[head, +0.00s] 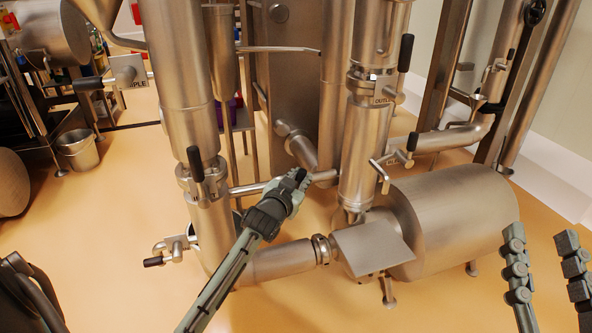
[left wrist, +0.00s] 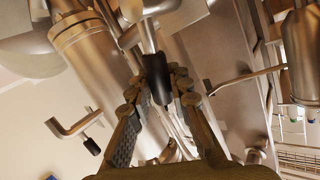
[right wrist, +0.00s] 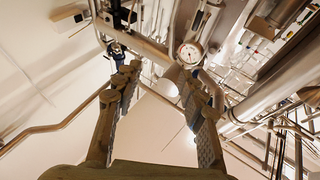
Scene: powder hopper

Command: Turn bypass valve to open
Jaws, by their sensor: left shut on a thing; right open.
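A short horizontal cross pipe (head: 250,188) joins the left column to the middle column in the head view. My left gripper (head: 296,183) is at this pipe, between the columns. In the left wrist view, my left gripper (left wrist: 160,76) is shut on a black-gripped valve handle (left wrist: 158,88), with a metal stem above it. I take this for the bypass valve; no bypass label is readable, and my gripper hides most of the valve in the head view. My right gripper (head: 543,243) is open and empty at the lower right; its spread fingers also show in the right wrist view (right wrist: 160,80).
A black-handled valve labelled OUTLET (head: 405,55) is on the middle column. Another lever (head: 410,145) sits below it. The left column carries a black handle (head: 195,163). A horizontal steel tank (head: 455,215) stands at right.

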